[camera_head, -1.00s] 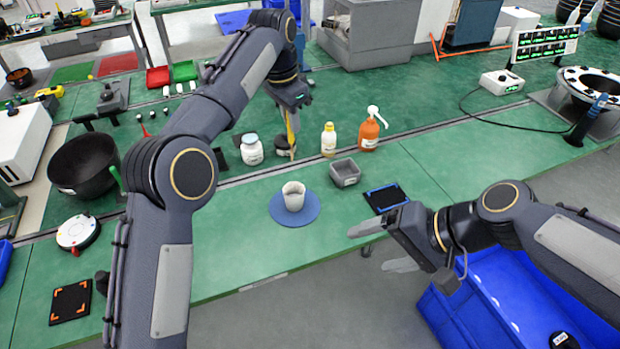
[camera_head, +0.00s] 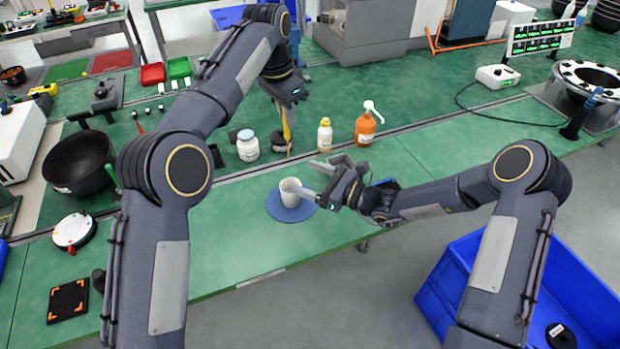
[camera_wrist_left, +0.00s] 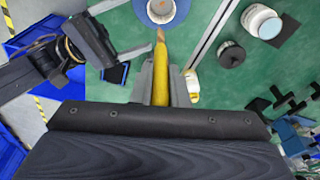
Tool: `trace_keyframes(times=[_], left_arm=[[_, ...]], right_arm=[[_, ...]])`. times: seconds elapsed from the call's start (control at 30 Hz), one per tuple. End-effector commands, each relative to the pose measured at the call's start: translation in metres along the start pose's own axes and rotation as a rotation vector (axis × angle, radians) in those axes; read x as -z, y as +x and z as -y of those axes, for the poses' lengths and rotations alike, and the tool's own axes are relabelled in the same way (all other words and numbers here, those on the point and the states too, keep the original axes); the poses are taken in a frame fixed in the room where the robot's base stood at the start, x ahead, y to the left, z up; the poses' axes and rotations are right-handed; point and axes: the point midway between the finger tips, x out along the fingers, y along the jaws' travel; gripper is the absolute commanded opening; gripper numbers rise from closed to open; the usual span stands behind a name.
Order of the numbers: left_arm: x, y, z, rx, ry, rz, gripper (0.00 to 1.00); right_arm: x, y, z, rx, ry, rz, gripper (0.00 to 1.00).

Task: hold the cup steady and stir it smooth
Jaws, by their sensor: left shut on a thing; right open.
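A pale cup (camera_head: 289,191) stands upright on a round blue mat (camera_head: 285,212) near the table's front edge. In the left wrist view the cup (camera_wrist_left: 160,10) is cut by the top edge. My left gripper (camera_head: 287,104) is behind and above the cup, shut on a yellow stirrer (camera_head: 287,128). The stirrer (camera_wrist_left: 160,75) points tip-down, its brownish tip apart from the cup in the head view. My right gripper (camera_head: 314,180) is open just right of the cup, its fingers pointing at it. The nearer fingertip overlaps the cup's right side; I cannot tell whether it touches.
A white jar (camera_head: 248,148), a yellow-labelled bottle (camera_head: 325,136) and an orange pump bottle (camera_head: 366,127) stand behind the cup. A black bowl (camera_head: 80,168) is at left. Table left of the mat is clear.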

Motion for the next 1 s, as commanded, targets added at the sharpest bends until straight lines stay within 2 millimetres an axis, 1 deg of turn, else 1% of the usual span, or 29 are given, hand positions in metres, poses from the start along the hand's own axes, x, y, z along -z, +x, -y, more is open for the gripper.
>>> trace_keyframes(times=[0.1,0.27,0.6,0.67,0.8,0.9,1.0], left_arm=[[0.0,0.0,0.0,0.0,0.0,0.0,0.0],[0.0,0.0,0.0,0.0,0.0,0.0,0.0],[0.0,0.0,0.0,0.0,0.0,0.0,0.0],[0.0,0.0,0.0,0.0,0.0,0.0,0.0],[0.0,0.0,0.0,0.0,0.0,0.0,0.0],[0.0,0.0,0.0,0.0,0.0,0.0,0.0],[0.0,0.0,0.0,0.0,0.0,0.0,0.0]], right_arm=[[0.01,0.003,0.005,0.024,0.044,0.008,0.78],[0.027,0.004,0.007,0.029,0.052,0.008,0.78],[0.093,0.004,0.008,0.027,0.051,0.007,0.78],[0.089,0.019,0.008,0.022,0.044,0.011,0.78],[0.089,0.045,0.008,0.023,0.045,0.01,0.78],[0.089,0.059,0.009,0.024,0.046,0.009,0.78],[0.088,0.07,0.009,0.024,0.045,0.009,0.78]])
